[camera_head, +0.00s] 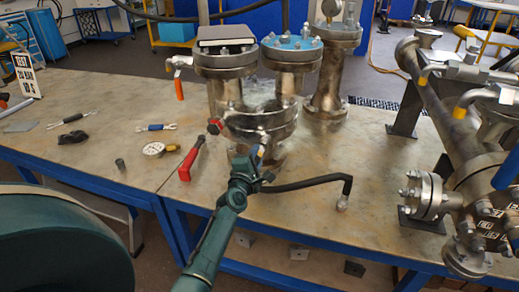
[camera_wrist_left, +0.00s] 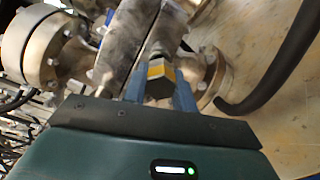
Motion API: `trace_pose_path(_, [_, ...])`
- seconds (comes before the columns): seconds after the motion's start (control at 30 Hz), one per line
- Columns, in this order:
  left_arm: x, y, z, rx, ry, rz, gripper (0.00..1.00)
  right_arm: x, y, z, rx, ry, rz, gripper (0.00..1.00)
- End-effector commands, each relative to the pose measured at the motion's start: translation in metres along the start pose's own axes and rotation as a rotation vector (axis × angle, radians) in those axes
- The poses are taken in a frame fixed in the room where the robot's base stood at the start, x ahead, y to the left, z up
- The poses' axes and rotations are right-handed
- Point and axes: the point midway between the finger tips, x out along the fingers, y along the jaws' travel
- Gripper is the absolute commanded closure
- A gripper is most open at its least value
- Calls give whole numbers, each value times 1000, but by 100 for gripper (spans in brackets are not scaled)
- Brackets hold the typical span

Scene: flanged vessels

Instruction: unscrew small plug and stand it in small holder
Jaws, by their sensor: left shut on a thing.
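My left gripper (camera_head: 262,153) is at the front of the middle flanged vessel (camera_head: 262,125), low by its wide flange. In the left wrist view its two blue fingers (camera_wrist_left: 159,88) are shut on a small hexagonal plug (camera_wrist_left: 158,72), grey with a yellow band. The plug points toward the vessel's metal body. Whether its thread is still in the vessel cannot be seen. A small dark cylinder (camera_head: 120,164) stands on the table at the left; it may be the small holder, but I cannot tell. My right gripper is not in view.
A red-handled tool (camera_head: 192,158), a gauge (camera_head: 153,148) and hand tools lie to the left. A black hose (camera_head: 310,183) runs right of my gripper. Large flanged piping (camera_head: 455,130) fills the right. The table front between gauge and cylinder is clear.

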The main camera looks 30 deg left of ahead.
Motion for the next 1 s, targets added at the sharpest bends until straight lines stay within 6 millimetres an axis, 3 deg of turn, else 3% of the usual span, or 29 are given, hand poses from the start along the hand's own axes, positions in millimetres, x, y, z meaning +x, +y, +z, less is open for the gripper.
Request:
trace_pose_path(0.57, [-11,1,1,0,-1,1,100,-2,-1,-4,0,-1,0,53])
trace_pose_path(1.0, [-48,2,1,1,0,1,100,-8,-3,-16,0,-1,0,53])
